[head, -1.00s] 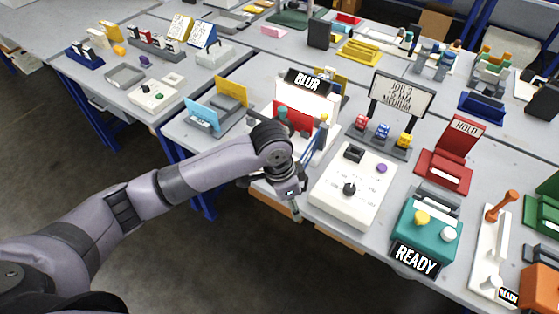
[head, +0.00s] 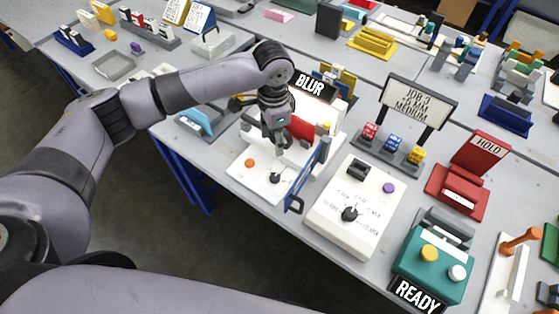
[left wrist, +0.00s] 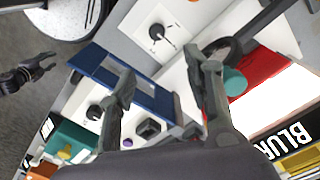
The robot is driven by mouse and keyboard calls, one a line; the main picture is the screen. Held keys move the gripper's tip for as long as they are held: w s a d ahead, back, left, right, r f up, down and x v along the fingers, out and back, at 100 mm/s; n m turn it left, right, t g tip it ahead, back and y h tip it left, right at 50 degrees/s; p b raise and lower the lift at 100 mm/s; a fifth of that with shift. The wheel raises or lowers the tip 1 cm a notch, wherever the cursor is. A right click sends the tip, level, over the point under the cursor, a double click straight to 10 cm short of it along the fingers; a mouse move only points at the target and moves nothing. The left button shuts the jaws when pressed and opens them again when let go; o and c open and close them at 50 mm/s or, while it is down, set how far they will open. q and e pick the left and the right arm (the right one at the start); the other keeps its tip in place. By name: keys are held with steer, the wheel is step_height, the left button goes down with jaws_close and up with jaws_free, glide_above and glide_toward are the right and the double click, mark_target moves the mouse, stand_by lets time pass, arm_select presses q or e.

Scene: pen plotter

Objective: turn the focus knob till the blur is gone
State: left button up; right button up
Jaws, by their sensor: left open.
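The white machine under a BLUR sign (head: 310,84) stands near the table's front edge; the sign also shows in the left wrist view (left wrist: 288,143). A black knob (head: 275,178) with a pointer sits on its white front plate, and it shows in the left wrist view (left wrist: 156,32). A teal knob (left wrist: 235,82) sits by the red panel (left wrist: 262,70). I cannot tell which is the focus knob. My left gripper (head: 275,146) is open and empty above the machine, behind the black knob. A dark gripper, apparently my right (left wrist: 28,72), shows over the floor; its jaws are unclear.
A blue frame (head: 306,178) stands upright just right of the front plate. A white box (head: 335,225) with its own black knob (head: 349,213) lies beyond it. An orange button (head: 249,163) is left of the black knob. Signs and coloured devices crowd the table.

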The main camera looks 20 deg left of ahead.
arm_select(q)
steer(key=p, duration=0.1)
glide_toward(275, 176)
step_height(275, 176, down, 8)
steer(key=shift+s+f+p, duration=0.1)
steer(key=shift+p, duration=0.6)
steer(key=shift+f, duration=0.55)
jaws_close()
arm_select(e)
steer(key=shift+s+r, duration=1.2)
steer(key=shift+s, duration=0.25)
